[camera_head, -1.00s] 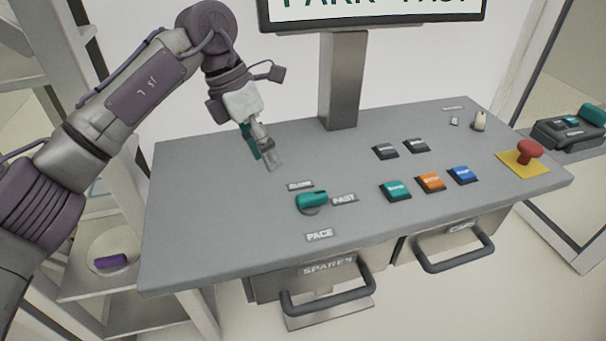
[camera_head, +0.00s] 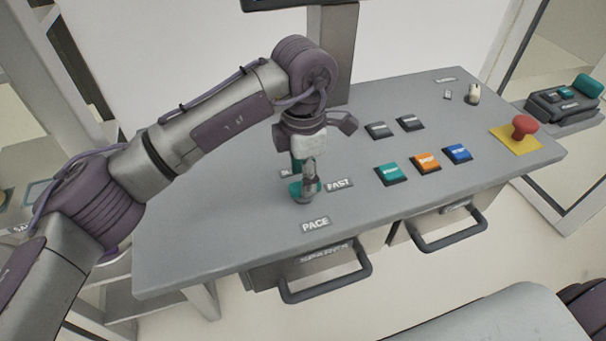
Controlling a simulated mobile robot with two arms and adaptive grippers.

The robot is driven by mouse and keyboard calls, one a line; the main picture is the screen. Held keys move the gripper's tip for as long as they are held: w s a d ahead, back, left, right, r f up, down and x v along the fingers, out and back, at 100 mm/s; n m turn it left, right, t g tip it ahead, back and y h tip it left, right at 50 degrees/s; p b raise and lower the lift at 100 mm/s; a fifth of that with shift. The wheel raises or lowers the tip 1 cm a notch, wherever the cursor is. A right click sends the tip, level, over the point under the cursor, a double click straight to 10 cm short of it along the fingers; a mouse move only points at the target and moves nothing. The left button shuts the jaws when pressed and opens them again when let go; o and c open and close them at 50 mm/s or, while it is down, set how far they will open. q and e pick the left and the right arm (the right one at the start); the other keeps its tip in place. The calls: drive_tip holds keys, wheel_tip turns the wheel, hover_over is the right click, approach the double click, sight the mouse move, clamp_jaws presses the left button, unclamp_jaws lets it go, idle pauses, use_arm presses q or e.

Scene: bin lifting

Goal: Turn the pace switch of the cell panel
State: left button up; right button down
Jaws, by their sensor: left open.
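The pace switch (camera_head: 295,188) is a teal knob on the grey cell panel (camera_head: 220,235), with the label PACE (camera_head: 316,224) in front of it and the label FAST (camera_head: 339,185) to its right. My left gripper (camera_head: 305,190) points down at the knob and covers most of it. Its fingers are open and reach down at the knob; I cannot tell whether they touch it. The SLOW label is mostly hidden behind the gripper. Part of my right arm shows at the lower right edge, but its gripper is out of view.
Teal, orange (camera_head: 425,162) and blue buttons and two dark buttons (camera_head: 380,130) lie right of the switch. A red mushroom button (camera_head: 524,126) stands on a yellow plate at the right. Drawers with handles (camera_head: 327,281) hang under the front edge. The screen post (camera_head: 333,50) rises behind.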

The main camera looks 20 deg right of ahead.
use_arm(q)
drive_tip(key=shift+f, duration=1.1)
use_arm(e)
drive_tip(key=shift+w+r, duration=0.35)
drive_tip(key=shift+w, duration=0.05)
drive_tip(key=shift+s, duration=0.15)
use_arm(q)
drive_tip(key=c, duration=0.4)
clamp_jaws()
use_arm(e)
drive_tip(key=shift+s+a, duration=0.15)
drive_tip(key=shift+s, duration=0.05)
drive_tip(key=shift+f, duration=0.15)
